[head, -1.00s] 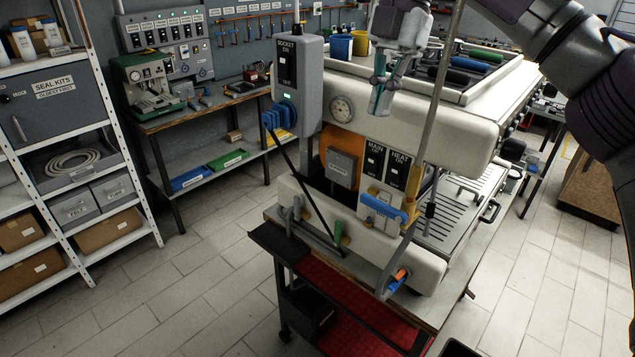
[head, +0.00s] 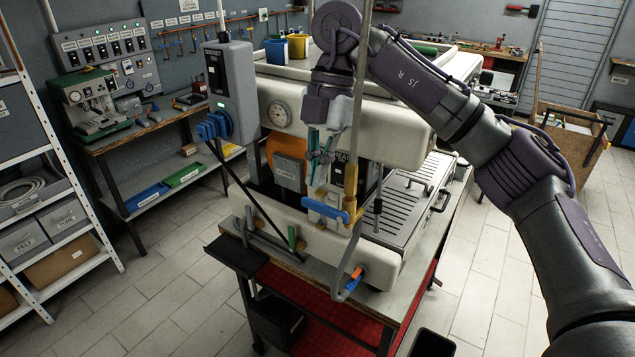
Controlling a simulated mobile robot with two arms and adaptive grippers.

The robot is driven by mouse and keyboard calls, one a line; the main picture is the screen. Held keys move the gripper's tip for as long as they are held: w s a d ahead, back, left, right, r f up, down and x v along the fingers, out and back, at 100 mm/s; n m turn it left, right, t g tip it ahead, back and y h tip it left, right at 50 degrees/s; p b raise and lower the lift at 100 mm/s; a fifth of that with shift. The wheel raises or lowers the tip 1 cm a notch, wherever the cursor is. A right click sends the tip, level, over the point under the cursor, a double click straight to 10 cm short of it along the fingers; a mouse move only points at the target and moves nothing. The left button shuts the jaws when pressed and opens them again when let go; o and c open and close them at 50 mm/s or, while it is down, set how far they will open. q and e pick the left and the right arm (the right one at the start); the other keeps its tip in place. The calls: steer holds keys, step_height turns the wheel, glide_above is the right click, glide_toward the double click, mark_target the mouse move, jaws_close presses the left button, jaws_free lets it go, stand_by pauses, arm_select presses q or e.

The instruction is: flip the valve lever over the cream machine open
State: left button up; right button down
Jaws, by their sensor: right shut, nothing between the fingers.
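The cream machine (head: 400,143) stands on a bench in the middle of the head view. A vertical grey pipe (head: 357,110) runs in front of it. On the pipe sits a brass valve (head: 350,207) with a blue lever (head: 324,210). The lever lies across the pipe and points left. My right gripper (head: 317,176) reaches in from the right and hangs fingers down just above the lever, in front of the machine's face. Its teal fingers are shut and empty. A gap shows between fingertips and lever, though the depth is hard to judge. My left gripper is out of view.
A grey socket box (head: 229,90) with a blue plug (head: 213,126) stands left of the gripper, its black cable hanging down. A drip tray (head: 405,195) is right of the pipe. A white shelf rack (head: 75,190) stands at the left. The floor between is clear.

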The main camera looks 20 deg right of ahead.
mark_target(312, 202)
steer(key=shift+x, duration=0.95)
steer(key=shift+w+f+p, duration=0.15)
steer(key=shift+f+p, duration=0.15)
steer(key=shift+f, duration=0.05)
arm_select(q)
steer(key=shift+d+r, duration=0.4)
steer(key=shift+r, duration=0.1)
arm_select(e)
steer(key=shift+f, duration=0.2)
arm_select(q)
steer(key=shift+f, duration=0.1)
arm_select(e)
steer(key=shift+a, duration=0.1)
